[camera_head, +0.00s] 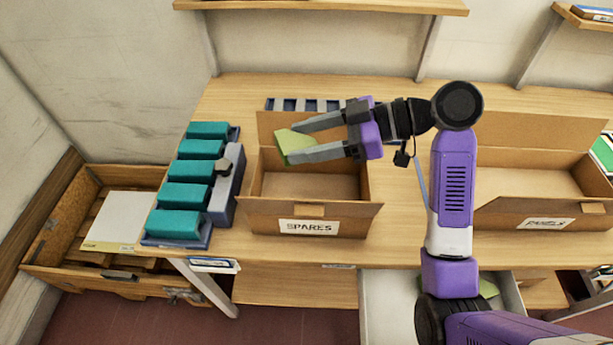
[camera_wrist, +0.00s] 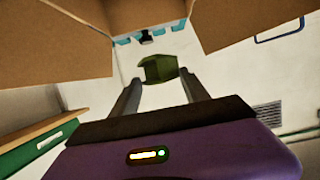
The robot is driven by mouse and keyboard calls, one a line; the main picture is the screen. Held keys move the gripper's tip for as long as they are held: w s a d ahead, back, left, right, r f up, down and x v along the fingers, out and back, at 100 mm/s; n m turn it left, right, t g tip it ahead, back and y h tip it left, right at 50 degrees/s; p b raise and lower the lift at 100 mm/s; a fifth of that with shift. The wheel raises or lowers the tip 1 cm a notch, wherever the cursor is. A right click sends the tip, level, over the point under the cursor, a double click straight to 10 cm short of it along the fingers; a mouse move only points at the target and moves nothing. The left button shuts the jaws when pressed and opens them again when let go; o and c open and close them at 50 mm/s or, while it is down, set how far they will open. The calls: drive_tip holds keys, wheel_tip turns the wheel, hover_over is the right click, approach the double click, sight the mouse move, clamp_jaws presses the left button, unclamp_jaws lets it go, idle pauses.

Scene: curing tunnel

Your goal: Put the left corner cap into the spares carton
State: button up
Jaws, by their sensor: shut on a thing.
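The corner cap (camera_head: 294,143) is a small yellow-green angled piece. It sits between the fingertips of my gripper (camera_head: 299,139), which is shut on it. In the head view, the gripper and cap appear over the open spares carton (camera_head: 308,226), a brown box with raised flaps and a SPARES label. The carton floor that shows is bare. In the wrist view, the cap (camera_wrist: 159,69) shows darker green between the two fingers (camera_wrist: 157,92). Brown carton flaps show at the top of that view. The exact height of the cap over the carton cannot be told.
A rack of several teal blocks (camera_head: 190,194) stands left of the carton. A second carton labelled PANELS (camera_head: 543,223) stands to the right. A slotted dark strip (camera_head: 305,104) lies behind. A wooden crate (camera_head: 60,250) with a pale sheet is at lower left. A shelf (camera_head: 320,6) runs above.

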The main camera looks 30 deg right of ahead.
wheel_tip(320, 180, down, 11)
idle(0.5)
drive_tip(key=shift+f, duration=0.4)
drive_tip(key=shift+f+b, duration=0.2)
drive_tip(key=shift+b, duration=0.25)
drive_tip(key=o, duration=1.4)
drive_tip(key=shift+c, duration=0.2)
drive_tip(key=shift+r, duration=0.15)
